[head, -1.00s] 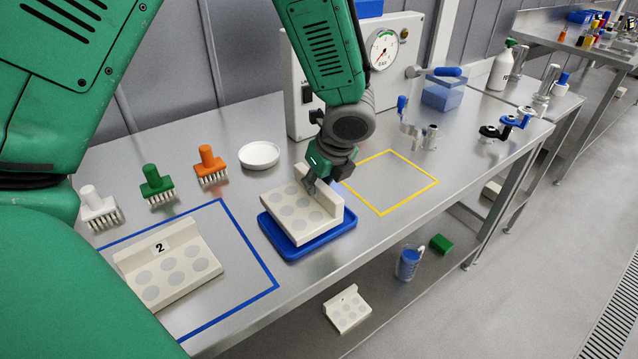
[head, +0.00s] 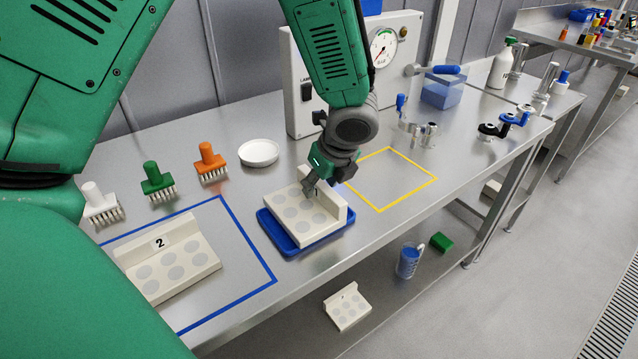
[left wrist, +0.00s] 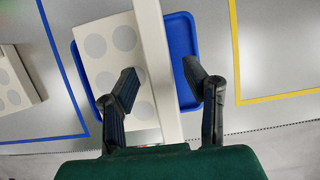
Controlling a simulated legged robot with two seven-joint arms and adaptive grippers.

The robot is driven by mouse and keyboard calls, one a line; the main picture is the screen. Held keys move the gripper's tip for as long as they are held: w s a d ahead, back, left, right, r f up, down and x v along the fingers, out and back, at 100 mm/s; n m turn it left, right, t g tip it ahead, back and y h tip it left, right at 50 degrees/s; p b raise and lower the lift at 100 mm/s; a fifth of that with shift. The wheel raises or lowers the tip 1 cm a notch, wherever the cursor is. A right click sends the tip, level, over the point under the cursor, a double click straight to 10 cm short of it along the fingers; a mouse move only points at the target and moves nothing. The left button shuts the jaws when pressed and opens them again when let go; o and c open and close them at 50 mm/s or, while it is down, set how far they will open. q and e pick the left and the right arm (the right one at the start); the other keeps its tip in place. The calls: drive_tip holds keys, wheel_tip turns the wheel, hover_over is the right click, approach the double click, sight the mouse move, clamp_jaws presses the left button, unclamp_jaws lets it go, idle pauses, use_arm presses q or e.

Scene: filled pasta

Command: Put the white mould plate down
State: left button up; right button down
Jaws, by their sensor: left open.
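A white mould plate (head: 298,218) with grey round pockets and a raised back wall rests in the blue tray (head: 312,249). It also shows in the left wrist view (left wrist: 97,68), with the blue tray (left wrist: 182,32) under it. My left gripper (head: 320,187) is at the plate's raised wall. In the left wrist view my left gripper (left wrist: 165,80) is open, one finger on each side of the wall, with gaps visible. A second white mould plate (head: 178,266), marked 2, lies inside the blue outline on the left. My right gripper is not in view.
White, green and orange brushes (head: 157,182) and a white dish (head: 259,153) stand along the back left. A grey gauge box (head: 300,105) is behind my left arm. The yellow outline (head: 410,195) to the right is empty. Another plate (head: 347,307) lies on the lower shelf.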

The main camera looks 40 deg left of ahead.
use_arm(q)
drive_tip(key=p+v, duration=0.1)
drive_tip(key=v, duration=0.4)
drive_tip(key=shift+w+d+r, duration=0.1)
drive_tip(key=shift+d+r, duration=0.05)
drive_tip(key=shift+r, duration=0.05)
drive_tip(key=p+v, duration=0.1)
drive_tip(key=v, duration=0.6)
drive_tip(key=shift+r, duration=0.25)
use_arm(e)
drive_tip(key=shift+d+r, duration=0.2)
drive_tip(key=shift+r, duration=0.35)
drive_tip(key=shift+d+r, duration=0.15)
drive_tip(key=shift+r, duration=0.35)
use_arm(q)
drive_tip(key=shift+d, duration=0.1)
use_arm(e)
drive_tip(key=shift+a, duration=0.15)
use_arm(q)
drive_tip(key=shift+a+f, duration=0.1)
drive_tip(key=shift+a, duration=0.15)
